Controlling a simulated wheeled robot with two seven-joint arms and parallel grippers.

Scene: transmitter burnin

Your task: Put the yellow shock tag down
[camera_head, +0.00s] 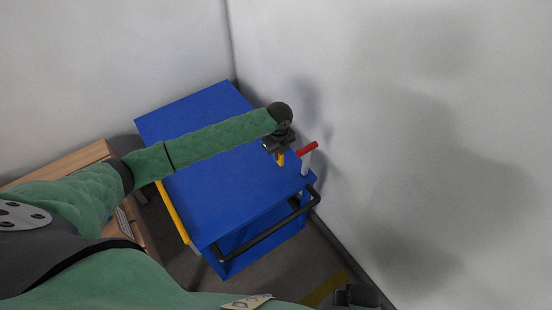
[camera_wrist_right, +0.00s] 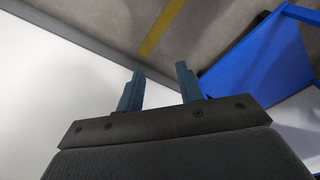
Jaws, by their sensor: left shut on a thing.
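The yellow shock tag (camera_head: 281,158) is a small yellow piece under my left gripper (camera_head: 279,149). My left gripper is shut on it, over the right side of the blue cart's top (camera_head: 215,190). Most of the tag is hidden by the gripper, and I cannot tell whether it touches the cart. My right gripper (camera_wrist_right: 160,80) is open and empty in the right wrist view, above the floor beside the wall. At the bottom edge of the head view, a dark part of my right arm also shows.
A red-topped white post (camera_head: 307,158) stands at the cart's right corner, close to my left gripper. A black handle bar (camera_head: 265,222) runs along the cart's near edge. White walls stand behind and to the right. A wooden-topped unit (camera_head: 75,163) stands at left. Much of the cart top is bare.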

